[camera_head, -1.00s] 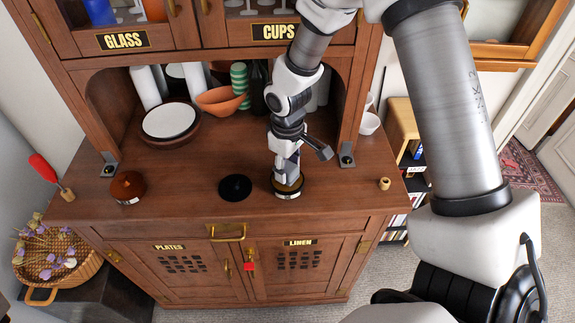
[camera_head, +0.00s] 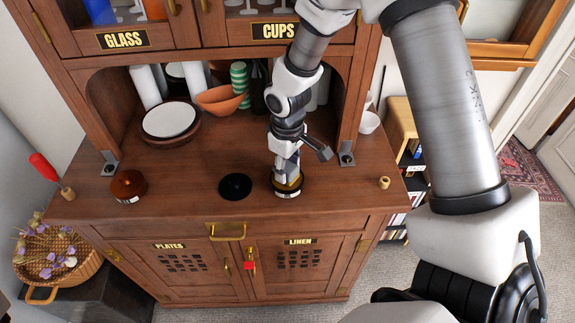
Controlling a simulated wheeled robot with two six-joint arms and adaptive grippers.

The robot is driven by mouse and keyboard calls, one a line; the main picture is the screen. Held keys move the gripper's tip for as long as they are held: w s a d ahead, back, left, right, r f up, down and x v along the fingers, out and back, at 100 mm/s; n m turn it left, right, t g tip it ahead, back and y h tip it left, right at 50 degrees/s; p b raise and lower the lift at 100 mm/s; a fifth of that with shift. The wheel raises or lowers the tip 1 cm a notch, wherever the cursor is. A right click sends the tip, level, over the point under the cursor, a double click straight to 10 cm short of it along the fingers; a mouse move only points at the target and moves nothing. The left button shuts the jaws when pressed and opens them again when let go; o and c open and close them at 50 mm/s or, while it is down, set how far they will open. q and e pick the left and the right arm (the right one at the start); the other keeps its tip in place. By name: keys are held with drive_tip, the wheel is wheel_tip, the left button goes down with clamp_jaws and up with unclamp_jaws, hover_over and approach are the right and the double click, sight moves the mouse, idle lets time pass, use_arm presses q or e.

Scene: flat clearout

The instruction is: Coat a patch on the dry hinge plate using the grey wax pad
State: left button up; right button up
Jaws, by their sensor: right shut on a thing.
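My right gripper (camera_head: 286,178) points down into an open round dark tin (camera_head: 288,194) with a yellowish inside, on the cabinet counter. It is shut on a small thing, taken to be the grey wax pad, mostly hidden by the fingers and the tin. A black round disc (camera_head: 235,187), perhaps the tin's lid, lies flat left of the tin. One grey metal hinge plate (camera_head: 347,159) is at the foot of the right post, another (camera_head: 109,168) at the left post. I cannot tell which is dry. My left gripper is not in view.
A brown round pot (camera_head: 128,186) stands on the counter's left, with a red-handled tool (camera_head: 45,169) at the edge. A small wooden peg (camera_head: 384,183) is at the right. Plates (camera_head: 170,120) and an orange bowl (camera_head: 222,99) fill the niche. The counter's front strip is clear.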

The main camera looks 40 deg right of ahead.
sight(288, 167)
drive_tip(key=shift+s, duration=0.1)
idle(0.4)
wheel_tip(288, 167, up, 7)
drive_tip(key=p, duration=0.7)
idle(0.5)
